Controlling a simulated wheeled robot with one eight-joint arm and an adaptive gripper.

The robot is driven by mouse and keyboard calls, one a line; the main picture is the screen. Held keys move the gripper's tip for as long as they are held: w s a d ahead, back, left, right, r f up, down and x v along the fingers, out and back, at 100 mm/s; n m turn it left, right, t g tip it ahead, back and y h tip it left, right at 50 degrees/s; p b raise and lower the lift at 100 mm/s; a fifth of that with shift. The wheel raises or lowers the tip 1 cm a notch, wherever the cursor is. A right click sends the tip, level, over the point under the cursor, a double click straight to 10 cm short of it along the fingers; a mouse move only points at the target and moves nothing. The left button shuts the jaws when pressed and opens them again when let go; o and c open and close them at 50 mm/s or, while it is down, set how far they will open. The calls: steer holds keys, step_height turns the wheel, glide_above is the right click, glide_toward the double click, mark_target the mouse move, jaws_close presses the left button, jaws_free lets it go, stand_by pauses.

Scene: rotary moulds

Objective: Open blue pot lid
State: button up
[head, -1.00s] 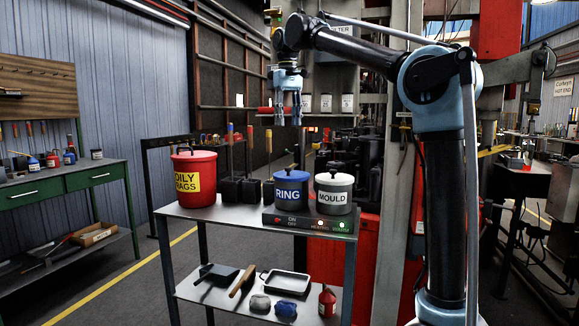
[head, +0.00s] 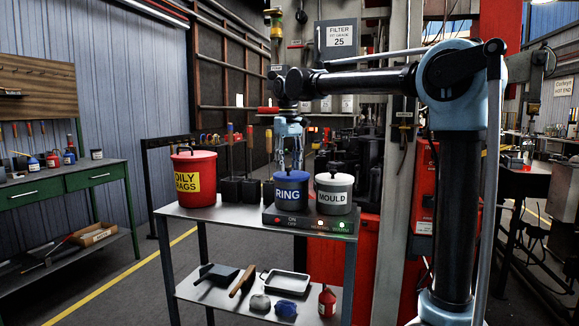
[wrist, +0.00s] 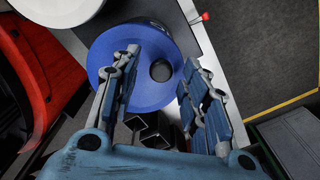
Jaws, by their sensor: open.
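The blue pot (head: 291,193), labelled RING, stands on a dark heater box on the trolley's top shelf. Its blue lid (head: 291,177) is on, with a dark round knob (wrist: 161,71) on top. My gripper (head: 290,166) points down just above the lid. In the wrist view my gripper (wrist: 165,75) has its fingers apart, one on each side of the knob. The fingers overlap the lid in view, and I cannot tell whether they touch it. In the head view the fingers partly hide the knob.
The grey MOULD pot (head: 333,194) stands close on the right on the same heater box (head: 303,218). Dark square blocks (head: 240,190) and the red OILY RAGS bin (head: 194,178) stand to the left. The front left of the trolley top (head: 225,213) is bare.

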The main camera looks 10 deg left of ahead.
steer(key=shift+f, duration=0.3)
jaws_close()
steer(key=shift+a+r, duration=0.1)
steer(key=shift+r, duration=0.05)
